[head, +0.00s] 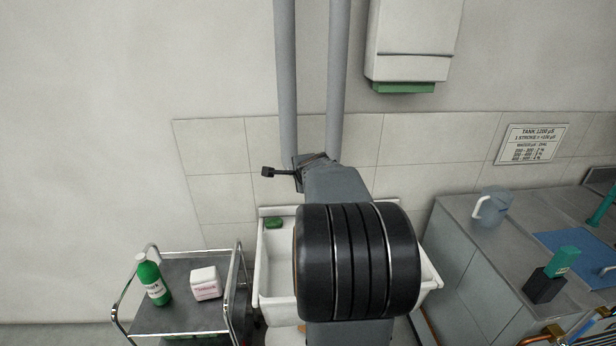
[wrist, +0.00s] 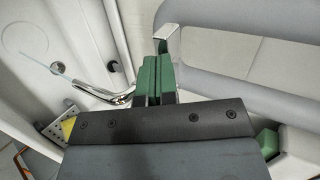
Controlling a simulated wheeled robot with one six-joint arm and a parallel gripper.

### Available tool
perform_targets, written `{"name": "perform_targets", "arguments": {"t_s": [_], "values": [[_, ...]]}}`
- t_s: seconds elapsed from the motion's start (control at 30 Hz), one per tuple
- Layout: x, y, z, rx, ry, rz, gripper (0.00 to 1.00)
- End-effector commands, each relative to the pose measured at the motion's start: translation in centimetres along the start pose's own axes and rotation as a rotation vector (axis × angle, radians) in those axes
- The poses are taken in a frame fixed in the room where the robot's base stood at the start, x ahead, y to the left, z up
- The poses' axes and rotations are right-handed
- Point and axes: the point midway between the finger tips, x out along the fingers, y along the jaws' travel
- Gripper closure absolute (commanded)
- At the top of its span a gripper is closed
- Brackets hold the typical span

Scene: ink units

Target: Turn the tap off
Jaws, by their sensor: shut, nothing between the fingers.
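The chrome tap spout (wrist: 108,96) curves out over the white sink in the wrist view. A thin pale-blue stream (wrist: 45,67) runs from its end, so water appears to be flowing. A flat chrome piece (wrist: 167,44), which looks like the tap's lever, stands right at my fingertips; I cannot tell whether they touch. My gripper (wrist: 159,62) has green-padded fingers, shut together with nothing between them. In the head view my arm hides the tap and the gripper. The white sink (head: 275,275) shows on both sides of the arm.
A green sponge (head: 273,223) lies at the sink's back left. Two grey pipes (head: 285,80) run down the wall behind. A trolley (head: 185,319) with a green bottle (head: 153,280) and white box (head: 205,283) stands left. A counter with a clear jug (head: 492,208) stands right.

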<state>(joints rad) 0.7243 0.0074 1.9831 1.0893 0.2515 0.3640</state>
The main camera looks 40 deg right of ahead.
Motion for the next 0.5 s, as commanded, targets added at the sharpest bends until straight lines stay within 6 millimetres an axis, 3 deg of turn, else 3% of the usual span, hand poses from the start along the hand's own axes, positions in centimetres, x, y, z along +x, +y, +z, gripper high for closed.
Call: {"name": "perform_targets", "arguments": {"t_s": [0.5], "values": [[-0.3,0.2,-1.4,-0.001,-0.001,0.0,1.0]]}}
